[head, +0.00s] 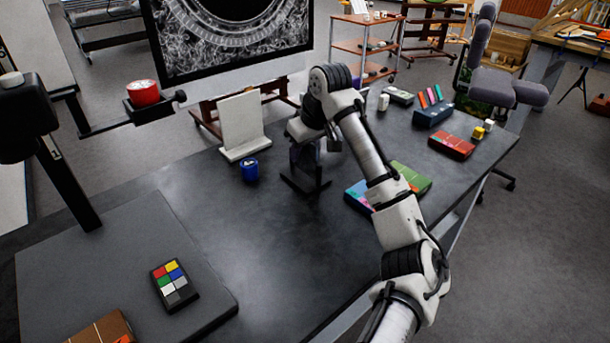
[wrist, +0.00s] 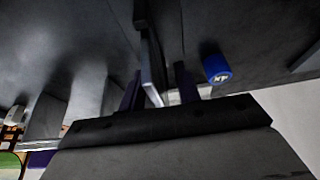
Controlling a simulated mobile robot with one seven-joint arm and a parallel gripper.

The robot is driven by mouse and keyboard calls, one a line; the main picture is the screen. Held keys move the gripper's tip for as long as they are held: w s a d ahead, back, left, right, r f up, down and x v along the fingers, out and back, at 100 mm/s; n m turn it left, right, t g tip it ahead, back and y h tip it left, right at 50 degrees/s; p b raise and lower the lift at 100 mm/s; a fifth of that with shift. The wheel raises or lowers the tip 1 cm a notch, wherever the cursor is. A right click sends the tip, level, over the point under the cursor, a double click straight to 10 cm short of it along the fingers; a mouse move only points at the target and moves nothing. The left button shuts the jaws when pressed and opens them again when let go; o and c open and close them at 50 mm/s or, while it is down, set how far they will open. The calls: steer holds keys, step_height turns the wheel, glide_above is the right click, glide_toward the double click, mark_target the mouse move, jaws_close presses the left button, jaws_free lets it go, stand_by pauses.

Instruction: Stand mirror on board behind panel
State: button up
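My gripper (head: 306,160) points down over the dark table, right of a white upright panel (head: 243,122) on a white foot. In the wrist view its two dark purple fingers (wrist: 159,88) stand apart, around a thin upright plate with a pale edge (wrist: 152,72). This plate may be the mirror; contact with the fingers is unclear. In the head view a dark low foot (head: 306,184) shows under my gripper, while the hand hides most of what stands on it. A flat dark grey board (head: 110,235) lies at the table's near left.
A blue jar (head: 250,169) stands in front of the white panel and close to my gripper in the wrist view (wrist: 215,68). Colourful boxes (head: 452,146) stand at right. The table's middle is clear.

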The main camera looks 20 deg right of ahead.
jaws_close()
steer(key=shift+r, duration=0.1)
stand_by(1.2)
